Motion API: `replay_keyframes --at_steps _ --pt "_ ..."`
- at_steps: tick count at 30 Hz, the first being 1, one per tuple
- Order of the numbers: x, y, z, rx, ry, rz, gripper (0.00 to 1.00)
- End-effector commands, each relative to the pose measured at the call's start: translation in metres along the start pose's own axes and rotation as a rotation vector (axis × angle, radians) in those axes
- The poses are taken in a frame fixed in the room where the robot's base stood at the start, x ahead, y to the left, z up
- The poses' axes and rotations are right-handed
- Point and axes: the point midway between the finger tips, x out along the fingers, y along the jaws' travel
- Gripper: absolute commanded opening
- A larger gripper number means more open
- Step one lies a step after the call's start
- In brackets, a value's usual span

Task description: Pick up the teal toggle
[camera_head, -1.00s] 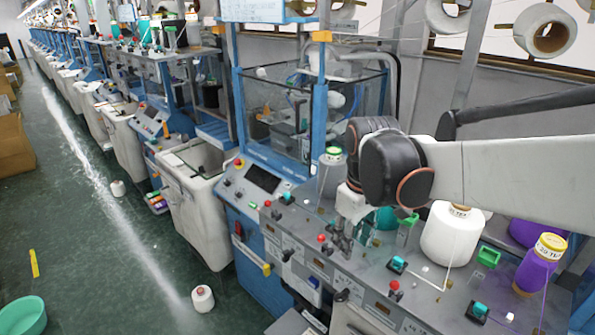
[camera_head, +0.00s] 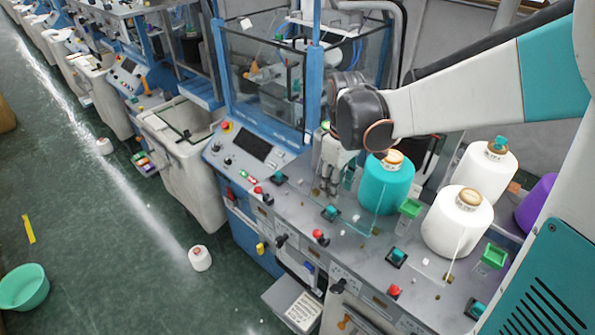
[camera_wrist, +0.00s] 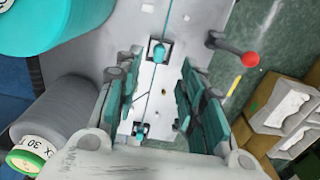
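Several teal toggles stand on the grey machine bench. In the head view, one toggle (camera_head: 330,211) is just below my gripper, and others stand farther back (camera_head: 278,178) and nearer the front (camera_head: 397,255). My gripper (camera_head: 331,190) points down above the bench, left of the teal cone. In the wrist view, my gripper (camera_wrist: 160,98) is open with nothing held between its fingers. A teal toggle (camera_wrist: 158,52) on a dark square base shows above the finger gap. Another small teal toggle (camera_wrist: 140,130) shows lower, partly hidden by the gripper body.
A teal yarn cone (camera_head: 387,185) and white cones (camera_head: 457,222) stand right of my gripper. A grey cone (camera_wrist: 55,108) is close to the left fingers. Red-knobbed levers (camera_head: 319,235) line the bench front; one (camera_wrist: 249,58) shows right of the toggle. Green holders (camera_head: 410,208) stand upright.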

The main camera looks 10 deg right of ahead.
Motion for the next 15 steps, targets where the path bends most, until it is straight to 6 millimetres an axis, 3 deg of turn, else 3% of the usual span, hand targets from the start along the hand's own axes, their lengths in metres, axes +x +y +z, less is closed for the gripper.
replay_keyframes --at_steps 3,15 --pt "0.018 0.0 0.0 0.0 0.0 0.0 0.37" --pt "0.05 0.0 0.002 0.001 0.0 0.0 0.37"
